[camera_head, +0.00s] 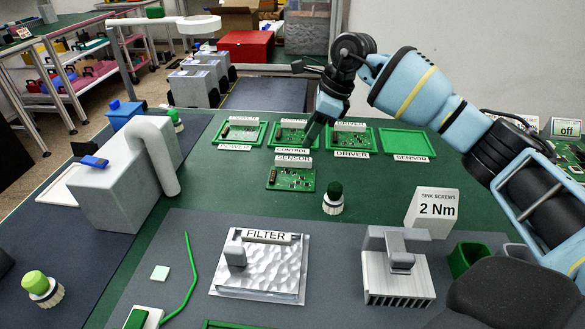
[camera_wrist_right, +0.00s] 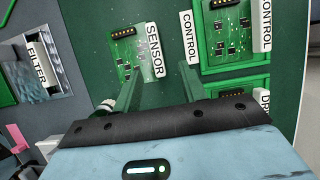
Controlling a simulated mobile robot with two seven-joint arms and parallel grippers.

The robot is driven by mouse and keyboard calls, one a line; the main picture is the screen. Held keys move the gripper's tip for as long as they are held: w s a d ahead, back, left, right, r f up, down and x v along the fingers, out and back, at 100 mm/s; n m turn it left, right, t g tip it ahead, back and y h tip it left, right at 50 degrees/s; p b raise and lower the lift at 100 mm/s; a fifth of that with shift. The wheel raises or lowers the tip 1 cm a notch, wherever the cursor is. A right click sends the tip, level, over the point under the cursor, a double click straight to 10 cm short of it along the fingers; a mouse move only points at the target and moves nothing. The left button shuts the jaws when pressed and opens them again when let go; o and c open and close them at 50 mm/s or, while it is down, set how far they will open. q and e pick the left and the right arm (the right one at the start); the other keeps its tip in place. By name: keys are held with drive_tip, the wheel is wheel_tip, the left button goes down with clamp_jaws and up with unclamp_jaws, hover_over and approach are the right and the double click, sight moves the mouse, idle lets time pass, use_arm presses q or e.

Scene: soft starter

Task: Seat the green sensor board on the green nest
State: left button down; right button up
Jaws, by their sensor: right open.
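The green sensor board (camera_head: 290,178), with a white SENSOR label along its top edge, lies on the green mat in front of the control nest. The green nest labelled SENSOR (camera_head: 405,142) is empty, at the right end of the row. My right gripper (camera_head: 314,130) is above the mat near the control board and the sensor board's upper right. In the right wrist view the gripper (camera_wrist_right: 160,88) is open with nothing between its fingers, and the sensor board (camera_wrist_right: 124,45) lies beyond the left finger. My left gripper is out of view.
Boards sit in the nests to the left of the empty one, including the control nest (camera_head: 294,134) and driver nest (camera_head: 348,140). A 2 Nm sign (camera_head: 434,212) and filter block (camera_head: 262,262) are nearer.

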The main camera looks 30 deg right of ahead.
sight(295, 158)
drive_tip(key=shift+x, duration=1.1)
drive_tip(key=x, duration=0.4)
drive_tip(key=shift+a+f, duration=0.25)
drive_tip(key=shift+a, duration=0.25)
drive_tip(key=shift+f, duration=0.15)
drive_tip(key=shift+f, duration=0.2)
clamp_jaws()
